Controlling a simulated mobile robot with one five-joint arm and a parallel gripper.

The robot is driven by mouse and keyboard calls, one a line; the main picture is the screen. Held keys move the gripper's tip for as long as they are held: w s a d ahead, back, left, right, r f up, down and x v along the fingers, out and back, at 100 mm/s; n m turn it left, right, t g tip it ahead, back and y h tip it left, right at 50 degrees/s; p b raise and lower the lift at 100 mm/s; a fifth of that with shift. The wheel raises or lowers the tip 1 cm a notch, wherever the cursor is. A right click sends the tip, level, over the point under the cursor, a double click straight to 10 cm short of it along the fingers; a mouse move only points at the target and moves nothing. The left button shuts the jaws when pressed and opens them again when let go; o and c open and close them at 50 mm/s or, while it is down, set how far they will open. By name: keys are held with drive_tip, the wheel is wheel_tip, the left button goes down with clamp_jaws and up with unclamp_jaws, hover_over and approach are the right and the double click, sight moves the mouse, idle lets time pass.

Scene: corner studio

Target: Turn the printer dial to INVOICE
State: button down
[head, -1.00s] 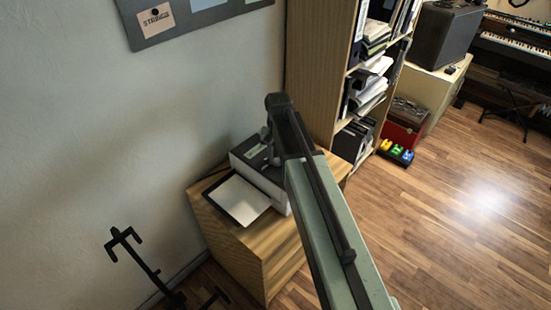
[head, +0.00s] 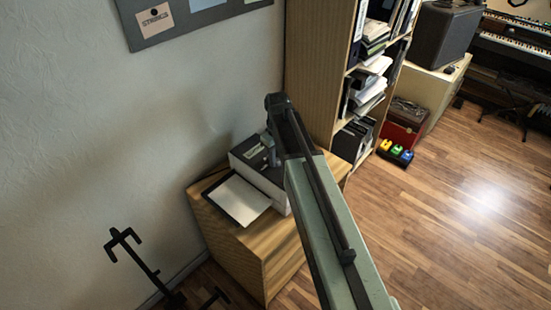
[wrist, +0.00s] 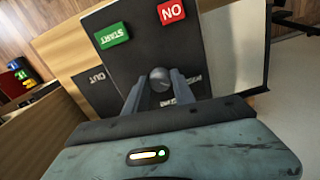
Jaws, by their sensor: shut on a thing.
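The printer (head: 262,178) stands on a wooden cabinet, with white paper in its front tray. Its dark top panel (wrist: 125,65) fills the middle of the wrist view. The round grey dial (wrist: 160,74) sits on this panel between the two fingers of my gripper (wrist: 160,82), which is shut on it. White labels surround the dial; the fingers partly cover them and they are too slanted to read surely. I cannot tell which label the dial points to. In the head view my arm hides part of the printer.
A green START button (wrist: 112,36) and a red button (wrist: 171,12) are on the panel beyond the dial. A bookshelf (head: 318,70) stands close to the right of the wooden cabinet (head: 262,255). A black stand (head: 140,262) is at lower left. Floor at right is open.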

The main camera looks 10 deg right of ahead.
sight(277, 160)
drive_tip(key=shift+n, duration=0.5)
idle(0.3)
drive_tip(key=c, duration=1.1)
unclamp_jaws()
drive_tip(key=shift+a, duration=0.1)
drive_tip(key=shift+o, duration=0.2)
drive_tip(key=shift+r, duration=0.1)
wheel_tip(277, 160, up, 8)
drive_tip(key=p, duration=0.8)
drive_tip(key=shift+f, duration=0.2)
